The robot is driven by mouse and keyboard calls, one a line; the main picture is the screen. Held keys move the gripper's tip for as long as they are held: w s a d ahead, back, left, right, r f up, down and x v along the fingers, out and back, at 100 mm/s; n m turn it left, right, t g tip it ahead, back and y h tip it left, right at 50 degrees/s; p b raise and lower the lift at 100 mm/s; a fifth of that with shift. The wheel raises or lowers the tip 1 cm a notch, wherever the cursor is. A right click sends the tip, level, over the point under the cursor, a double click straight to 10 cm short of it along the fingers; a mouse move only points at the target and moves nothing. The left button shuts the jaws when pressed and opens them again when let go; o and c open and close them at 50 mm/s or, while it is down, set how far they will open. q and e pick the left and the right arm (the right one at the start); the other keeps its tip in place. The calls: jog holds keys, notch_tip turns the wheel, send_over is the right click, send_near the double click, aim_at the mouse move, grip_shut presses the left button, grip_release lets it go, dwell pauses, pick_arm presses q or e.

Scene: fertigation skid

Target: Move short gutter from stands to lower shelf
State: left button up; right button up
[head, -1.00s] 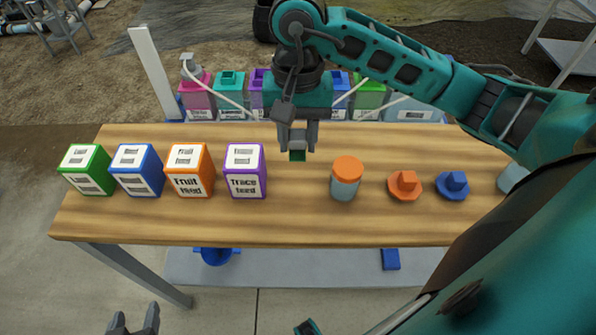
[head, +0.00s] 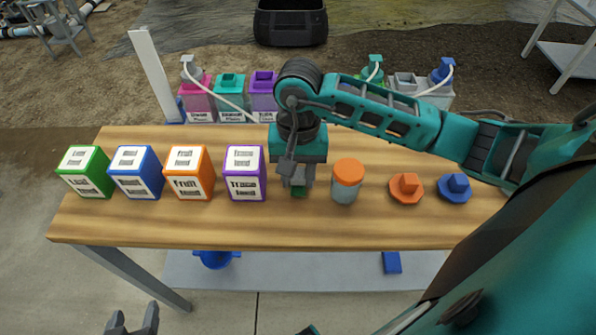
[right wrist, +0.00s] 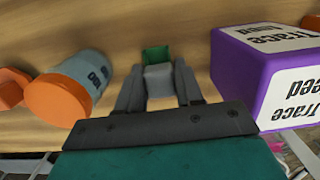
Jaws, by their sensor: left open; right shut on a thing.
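My right gripper (head: 297,186) is shut on a small green-and-grey piece (head: 299,193), held between the purple box and the orange-lidded jar. In the right wrist view the piece's green end (right wrist: 156,55) sticks out past the fingers (right wrist: 158,92); its grey part lies between them. I cannot tell whether it touches the table. My left gripper (head: 134,320) is open and empty at the bottom left, in front of the table. A grey lower shelf (head: 310,272) runs below the tabletop. I cannot make out a gutter or stands in these views.
Green, blue, orange and purple boxes (head: 246,173) stand on the wooden table (head: 260,228), left of my right gripper. The orange-lidded jar (head: 346,180), an orange cap (head: 406,188) and a blue cap (head: 455,188) are to its right. Several bottles (head: 195,97) stand behind the table.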

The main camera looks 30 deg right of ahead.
jog(key=shift+f, duration=0.2)
jog(key=o, duration=1)
jog(key=shift+r, duration=0.1)
